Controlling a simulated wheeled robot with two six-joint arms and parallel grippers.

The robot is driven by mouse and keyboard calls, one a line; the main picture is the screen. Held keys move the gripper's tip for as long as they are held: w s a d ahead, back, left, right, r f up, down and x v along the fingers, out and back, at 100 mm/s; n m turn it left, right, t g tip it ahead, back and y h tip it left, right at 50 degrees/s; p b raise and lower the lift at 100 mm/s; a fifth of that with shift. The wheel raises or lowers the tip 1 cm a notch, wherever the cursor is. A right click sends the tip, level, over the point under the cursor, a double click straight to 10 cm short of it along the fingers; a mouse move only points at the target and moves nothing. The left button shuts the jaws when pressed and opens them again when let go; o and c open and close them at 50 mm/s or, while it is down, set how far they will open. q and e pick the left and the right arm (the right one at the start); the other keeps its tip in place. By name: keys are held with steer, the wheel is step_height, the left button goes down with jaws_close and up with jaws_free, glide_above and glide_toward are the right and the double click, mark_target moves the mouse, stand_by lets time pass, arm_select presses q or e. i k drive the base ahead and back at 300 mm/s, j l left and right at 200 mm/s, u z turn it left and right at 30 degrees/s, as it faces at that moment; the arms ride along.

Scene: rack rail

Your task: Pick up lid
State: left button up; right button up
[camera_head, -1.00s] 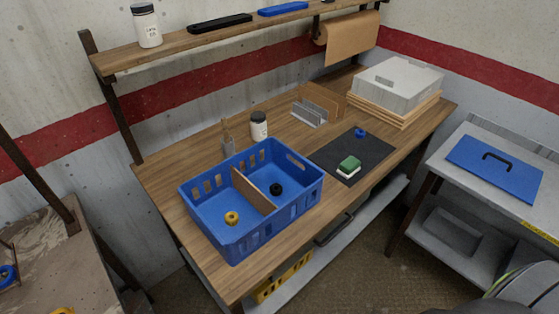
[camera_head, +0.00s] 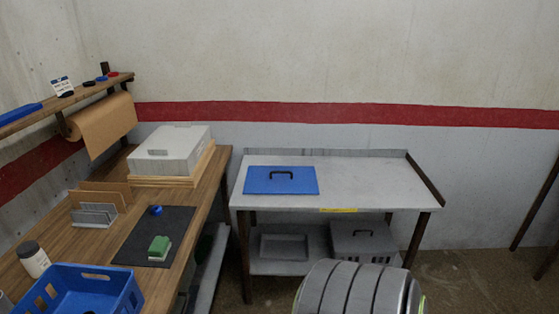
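The lid (camera_head: 262,184) is a flat blue panel with a dark handle (camera_head: 281,175) on top. Neither of my grippers shows in the head view, so nothing of mine is seen touching the lid.
A wooden workbench (camera_head: 196,197) stands left, bearing a blue crate (camera_head: 125,296), a black mat (camera_head: 135,249), a green-and-white block (camera_head: 159,247) and a grey box (camera_head: 172,152). The table's right half is clear.

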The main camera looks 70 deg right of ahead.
mark_target(260, 179)
steer(key=z, duration=2.15)
steer(key=u, duration=1.7)
steer(key=z, duration=1.7)
steer(key=i+l, duration=1.3)
steer(key=i, duration=0.05)
